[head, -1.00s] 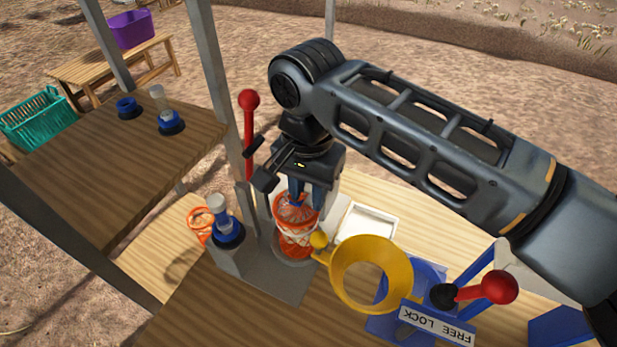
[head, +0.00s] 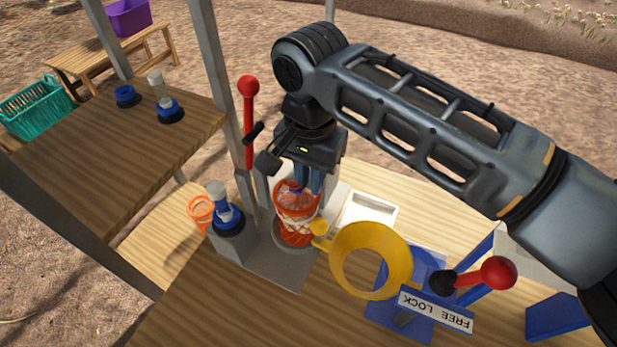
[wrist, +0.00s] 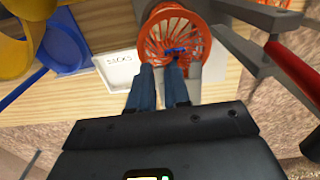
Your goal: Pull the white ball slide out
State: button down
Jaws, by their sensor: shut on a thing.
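A similar white knob (head: 157,80) in a blue collar is on the higher wooden shelf at the upper left. I cannot tell which is the slide meant. My gripper (head: 307,187) points down at the top of the orange basket (head: 297,228), apart from both knobs. In the wrist view my fingertips (wrist: 160,68) meet the near rim of the orange basket (wrist: 172,22) and appear shut on it. A small blue part (wrist: 176,50) shows inside the basket.
A red-balled lever (head: 248,88) rises behind the grey block. A metal post (head: 225,80) stands between shelf and basket.

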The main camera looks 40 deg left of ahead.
jog(key=shift+w+a+b, duration=0.2)
jog(key=shift+w+a, duration=0.1)
jog(key=shift+w, duration=0.8)
jog(key=shift+w+a+b, duration=0.15)
jog(key=shift+w+a, duration=0.1)
jog(key=shift+w, duration=0.8)
jog(key=c, duration=1)
grip_release()
jog(key=shift+r, duration=0.1)
notch_tip(320, 180, up, 3)
jog(key=p, duration=0.3)
jog(key=shift+r+p, duration=0.8)
jog(key=shift+r, duration=0.6)
jog(key=shift+s, duration=0.1)
